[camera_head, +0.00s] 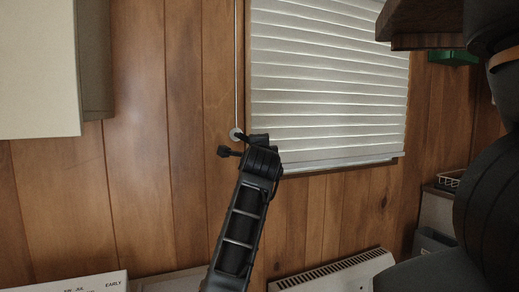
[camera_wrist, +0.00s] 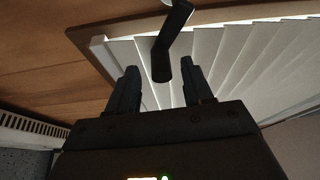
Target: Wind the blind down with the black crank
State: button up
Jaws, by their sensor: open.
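The white slatted blind (camera_head: 328,85) hangs over the window, its bottom edge near the foot of the window frame. It also shows in the wrist view (camera_wrist: 235,55). A cord or rod runs down the wood wall beside it to a small round crank mount (camera_head: 236,134). The black crank (camera_wrist: 172,38) shows in the wrist view, its handle end pointing toward my gripper (camera_wrist: 161,84). My gripper is open, one finger on each side of that handle end, and I see gaps on both sides. In the head view my gripper (camera_head: 243,147) is close to the mount and hides part of the crank.
A pale cabinet (camera_head: 40,70) hangs at the upper left. A dark wooden shelf (camera_head: 425,22) juts out at the upper right. A white heater (camera_head: 335,272) is low on the wall. A box with lettering (camera_head: 70,284) is at the lower left. The wall around the mount is clear.

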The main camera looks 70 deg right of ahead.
jog(key=shift+b+v, duration=0.3)
jog(key=shift+v, duration=2.15)
jog(key=shift+f, duration=0.1)
jog(key=w+a+f+n+t+p, duration=0.1)
jog(key=w+a+f+n+t, duration=0.15)
jog(key=a+n, duration=0.2)
jog(key=w+a+f+n+t+y, duration=0.1)
jog(key=a+n+t, duration=0.2)
jog(key=n, duration=0.2)
jog(key=w+a+f+n+t+p, duration=0.1)
jog(key=w+a+f+n+t, duration=0.1)
jog(key=a+n, duration=0.15)
jog(key=s+a+f+n+t+y+p, duration=0.15)
jog(key=a+f+n+t+y, duration=0.5)
jog(key=a+f+n, duration=0.65)
jog(key=s+a+f+n+g+y, duration=0.2)
jog(key=s+a+f+n+y, duration=0.35)
jog(key=s+a, duration=0.6)
jog(key=s+a+f+g+y+p, duration=0.1)
jog(key=s+a+y, duration=0.3)
jog(key=s+a, duration=0.7)
jog(key=shift+s+n+g+p, duration=0.35)
jog(key=shift+s+g+p, duration=0.05)
jog(key=shift+s+g, duration=0.25)
